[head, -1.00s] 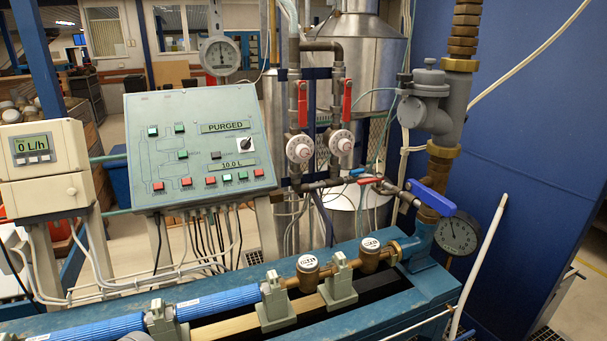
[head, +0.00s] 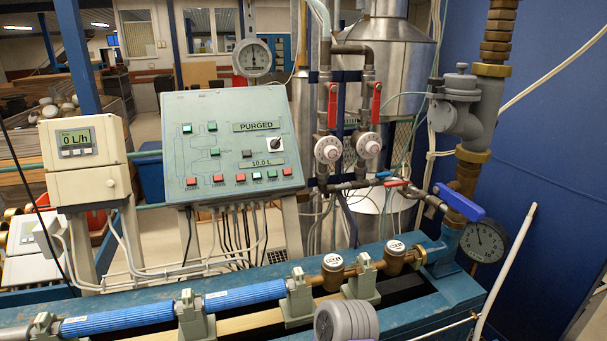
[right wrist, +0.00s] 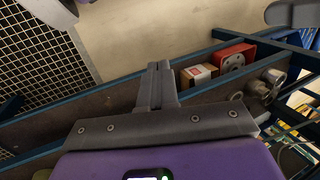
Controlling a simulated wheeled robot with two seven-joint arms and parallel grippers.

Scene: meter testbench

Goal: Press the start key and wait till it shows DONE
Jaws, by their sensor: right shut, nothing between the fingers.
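The sloped grey-green control panel (head: 226,110) stands behind the bench in the head view. Its upper display (head: 256,126) reads PURGED and its lower display (head: 268,162) reads 10.0 L. A row of red and green keys (head: 257,175) runs along its lower edge; their labels are too small to read, so I cannot tell which is the start key. A black selector knob (head: 276,144) sits at its right. My right gripper (right wrist: 157,68) is shut and empty in the right wrist view, away from the panel. My left gripper is not in view.
A flow readout (head: 76,143) shows 0 L/h at the left. A blue bench (head: 445,270) with a pipe line crosses the front. Valves with red handles (head: 376,102) stand right of the panel. The right wrist view shows a cardboard box (right wrist: 198,75) and a red item (right wrist: 236,57).

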